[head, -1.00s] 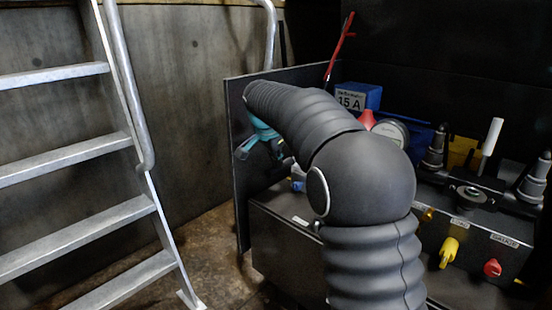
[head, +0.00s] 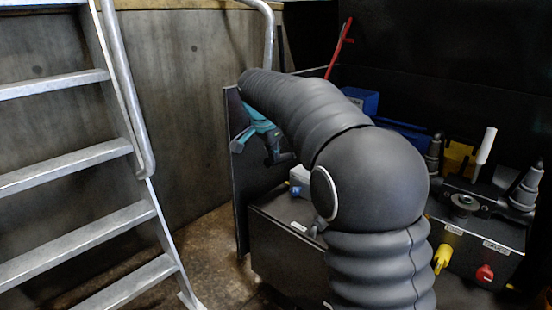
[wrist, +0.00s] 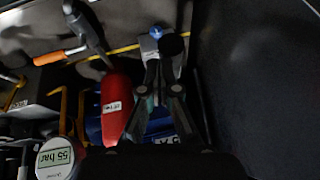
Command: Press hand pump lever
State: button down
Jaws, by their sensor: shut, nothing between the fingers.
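I cannot tell for sure which part is the hand pump lever. A white-handled upright lever (head: 485,147) stands on the dark valve block at the right of the head view. A thin red rod (head: 340,47) leans up at the back. My gripper (head: 278,156) shows partly in the head view, left of my arm, beside the black panel. In the wrist view my gripper (wrist: 165,68) is shut and empty, its fingers converging near a white box with a blue knob (wrist: 156,33). An orange-handled bar (wrist: 60,55) lies to their left, apart from them.
A red cylinder (wrist: 116,105) and a round gauge reading 55 bar (wrist: 57,160) are left of the fingers. A black panel (head: 237,170) stands beside my gripper. A metal ladder (head: 70,165) stands at left. Yellow (head: 443,258) and red (head: 485,273) knobs are on the valve block.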

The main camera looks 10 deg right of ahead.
jog(key=s+a+r, duration=0.3)
jog(key=s+r, duration=0.1)
jog(key=r, duration=0.1)
jog(key=shift+s+a+p, duration=0.2)
jog(key=shift+p, duration=0.1)
jog(key=shift+r, duration=0.1)
dwell(1.3)
